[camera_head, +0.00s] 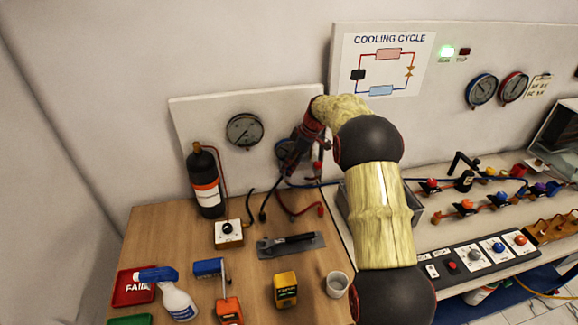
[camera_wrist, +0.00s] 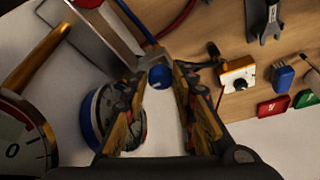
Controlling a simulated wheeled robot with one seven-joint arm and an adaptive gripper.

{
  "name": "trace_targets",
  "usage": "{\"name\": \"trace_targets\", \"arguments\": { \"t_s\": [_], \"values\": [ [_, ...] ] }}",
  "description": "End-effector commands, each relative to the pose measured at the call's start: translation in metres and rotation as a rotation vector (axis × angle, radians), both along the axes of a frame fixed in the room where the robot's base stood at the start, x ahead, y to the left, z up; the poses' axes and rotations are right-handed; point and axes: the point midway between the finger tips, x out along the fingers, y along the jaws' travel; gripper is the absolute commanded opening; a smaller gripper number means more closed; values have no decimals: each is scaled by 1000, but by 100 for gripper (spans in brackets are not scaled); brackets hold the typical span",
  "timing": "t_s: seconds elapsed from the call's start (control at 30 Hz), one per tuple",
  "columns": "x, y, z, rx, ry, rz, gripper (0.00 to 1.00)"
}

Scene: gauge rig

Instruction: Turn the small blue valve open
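The small blue valve (camera_wrist: 160,77) shows in the wrist view as a round blue knob between the tips of my gripper's fingers. My gripper (camera_wrist: 160,72) is open, with one finger on each side of the knob. Pale surface shows between the fingers below the knob. I cannot tell whether either fingertip touches it. In the head view my gripper (camera_head: 297,150) is at the upright white panel, in front of a small gauge. I cannot make out the blue valve there; my gripper and arm cover that area.
A blue-rimmed gauge (camera_wrist: 100,118) sits close beside the left finger. A large gauge (camera_head: 244,131) is on the panel.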

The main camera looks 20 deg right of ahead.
Motion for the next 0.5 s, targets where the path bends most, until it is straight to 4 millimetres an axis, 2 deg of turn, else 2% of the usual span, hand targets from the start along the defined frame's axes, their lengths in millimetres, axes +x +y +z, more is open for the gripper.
{"name": "trace_targets", "arguments": {
  "t_s": [0.23, 0.5],
  "values": [
    [0, 0, 0, 0, 0, -1, 42],
    [0, 0, 1, 1, 0, -1, 42]
  ]
}}
